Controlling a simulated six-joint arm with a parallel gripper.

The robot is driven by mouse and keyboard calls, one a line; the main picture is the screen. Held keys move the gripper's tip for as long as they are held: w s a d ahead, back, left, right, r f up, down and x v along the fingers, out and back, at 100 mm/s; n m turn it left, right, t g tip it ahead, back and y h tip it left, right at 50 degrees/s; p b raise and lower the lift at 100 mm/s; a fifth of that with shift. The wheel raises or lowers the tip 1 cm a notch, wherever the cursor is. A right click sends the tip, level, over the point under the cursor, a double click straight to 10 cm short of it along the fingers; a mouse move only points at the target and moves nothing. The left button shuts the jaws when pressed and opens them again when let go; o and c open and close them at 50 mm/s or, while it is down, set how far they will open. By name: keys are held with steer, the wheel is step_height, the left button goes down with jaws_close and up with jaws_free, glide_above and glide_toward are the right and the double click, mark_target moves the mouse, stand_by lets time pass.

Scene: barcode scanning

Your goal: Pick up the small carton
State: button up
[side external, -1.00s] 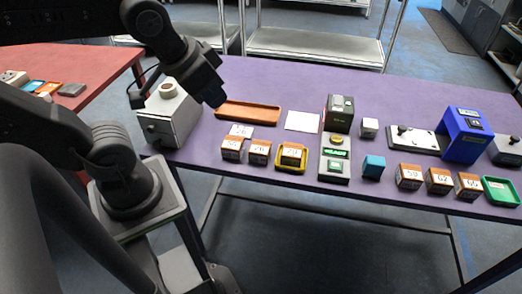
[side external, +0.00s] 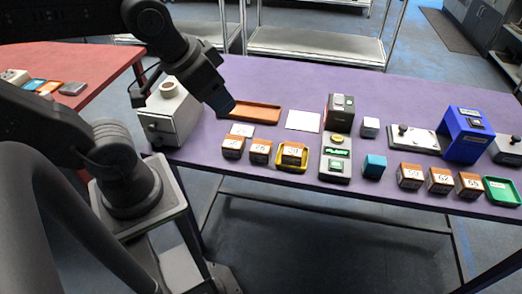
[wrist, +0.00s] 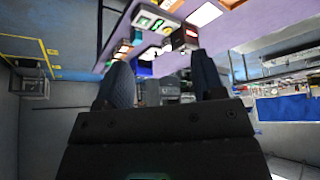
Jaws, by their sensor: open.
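Several small brown cartons with white numbered tops stand along the front of the purple table. One group is at the left, with a carton (side external: 232,149), another carton (side external: 260,152) and a carton in a yellow tray (side external: 292,156). Another group stands at the right, including a carton (side external: 410,177), a carton (side external: 440,181) and a carton (side external: 468,186). I cannot tell which one is meant. My gripper (side external: 224,104) is above the table, near the orange-brown tray, behind the left cartons. In the wrist view my gripper (wrist: 160,78) is open, with nothing between its fingers.
The orange-brown tray (side external: 250,112) and white sheet (side external: 303,121) lie behind the left cartons. A scanner-like device with a green display (side external: 336,158) stands mid-table, beside a teal block (side external: 374,166). A grey box (side external: 169,118), blue machine (side external: 466,136) and green tray (side external: 500,190) flank them.

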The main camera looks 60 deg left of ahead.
steer(key=shift+o, duration=0.9)
steer(key=n+g, duration=0.6)
steer(key=n, duration=0.3)
glide_above(261, 146)
step_height(261, 146, down, 23)
steer(key=shift+d, duration=0.15)
steer(key=shift+a+f, duration=0.2)
steer(key=shift+f, duration=2.55)
